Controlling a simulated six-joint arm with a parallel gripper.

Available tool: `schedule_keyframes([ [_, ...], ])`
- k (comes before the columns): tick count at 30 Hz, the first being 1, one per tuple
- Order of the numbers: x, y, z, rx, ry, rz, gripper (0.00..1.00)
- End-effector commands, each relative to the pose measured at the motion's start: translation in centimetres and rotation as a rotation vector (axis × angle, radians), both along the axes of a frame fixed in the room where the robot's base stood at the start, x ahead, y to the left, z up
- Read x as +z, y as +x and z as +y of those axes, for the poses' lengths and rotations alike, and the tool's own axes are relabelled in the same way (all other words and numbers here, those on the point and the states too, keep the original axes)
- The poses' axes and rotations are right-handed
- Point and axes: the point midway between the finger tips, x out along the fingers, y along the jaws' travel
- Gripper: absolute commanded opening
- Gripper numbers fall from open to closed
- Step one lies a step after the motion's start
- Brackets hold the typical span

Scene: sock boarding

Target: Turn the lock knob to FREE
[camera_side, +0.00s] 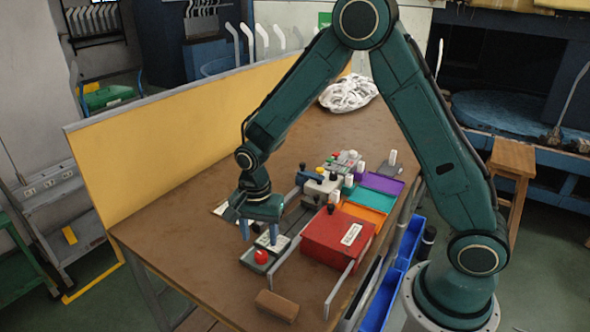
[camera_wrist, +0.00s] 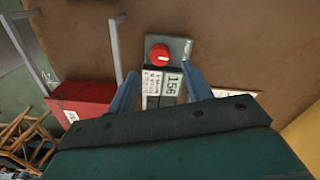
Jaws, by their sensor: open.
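The red lock knob (camera_side: 261,256) sits on a grey plate (camera_side: 248,264) near the front left of the bench. In the wrist view the knob (camera_wrist: 158,53) is round and red, with a small white mark on its face toward the lower right. Labels (camera_wrist: 172,86) beside it read "156" and some small print that I cannot read. My gripper (camera_side: 258,238) points down over the labelled end of the plate, close to the knob. Its blue fingers (camera_wrist: 160,78) are apart with nothing between them, and the knob lies just beyond their tips.
A red box (camera_side: 338,240) with a white label stands right of the knob, with upright metal rails (camera_side: 340,290) beside it. A brown block (camera_side: 277,305) lies at the front edge. Coloured trays (camera_side: 365,205) stand behind the box. A yellow panel (camera_side: 170,150) borders the left side.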

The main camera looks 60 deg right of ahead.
Motion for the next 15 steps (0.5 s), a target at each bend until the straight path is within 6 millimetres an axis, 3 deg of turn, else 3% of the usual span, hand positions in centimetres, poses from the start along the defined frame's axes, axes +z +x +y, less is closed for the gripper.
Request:
schedule_keyframes([
  [6,-3.1,-0.1,0.0,0.0,-0.001,0.002,0.5],
  [15,-5.3,0.0,0.0,0.0,0.0,0.0,0.5],
])
